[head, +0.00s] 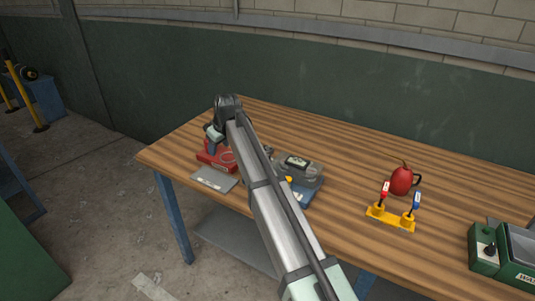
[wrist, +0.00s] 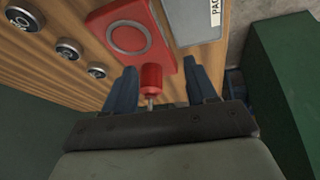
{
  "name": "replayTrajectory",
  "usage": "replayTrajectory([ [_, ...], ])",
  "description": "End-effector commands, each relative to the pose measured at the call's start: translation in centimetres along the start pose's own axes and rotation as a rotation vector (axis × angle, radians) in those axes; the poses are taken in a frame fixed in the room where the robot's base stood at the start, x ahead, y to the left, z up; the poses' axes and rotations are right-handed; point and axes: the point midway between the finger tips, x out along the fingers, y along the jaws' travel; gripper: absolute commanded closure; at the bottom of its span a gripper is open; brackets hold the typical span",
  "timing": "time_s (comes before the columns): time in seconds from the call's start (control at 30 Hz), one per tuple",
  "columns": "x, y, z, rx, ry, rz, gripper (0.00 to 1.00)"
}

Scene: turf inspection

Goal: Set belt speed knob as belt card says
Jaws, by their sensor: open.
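My gripper (head: 212,142) is at the far left end of the wooden bench, above a red block (head: 214,156). In the wrist view my gripper (wrist: 163,88) is open, with its two blue fingers apart. A red cylinder with a thin metal stem (wrist: 151,79) shows between them, nearer the left finger; I cannot tell if they touch. The red block with a grey round face (wrist: 128,36) lies just beyond. A green box with a black knob (head: 489,249) stands at the bench's right end. I cannot tell whether this is the belt speed knob. No readable belt card shows.
A grey plate (head: 213,180) lies by the bench's front edge. A grey gauge device (head: 302,167) stands beside my arm. A yellow rack (head: 388,217) holds red- and blue-marked tools, with a red can (head: 401,181) behind. Round numbered pieces (wrist: 68,49) show in the wrist view.

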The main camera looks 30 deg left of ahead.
Motion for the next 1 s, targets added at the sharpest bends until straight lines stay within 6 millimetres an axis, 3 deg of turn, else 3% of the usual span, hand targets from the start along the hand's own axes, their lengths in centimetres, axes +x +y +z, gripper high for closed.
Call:
replayTrajectory([
  [0.03, -1.4, 3.1, 0.4, -0.026, -0.062, -0.003, 0.43],
  [0.2, -6.2, 9.5, 3.7, -0.111, -0.254, -0.052, 0.43],
  [0.33, -9.0, 12.3, 5.6, -0.148, -0.348, -0.094, 0.43],
  [0.5, -10.7, 13.8, 6.9, -0.167, -0.402, -0.123, 0.43],
  [0.67, -9.9, 13.7, 7.5, -0.171, -0.409, -0.129, 0.43],
  [1.0, -4.8, 13.1, 9.8, -0.17, -0.408, -0.128, 0.43],
])
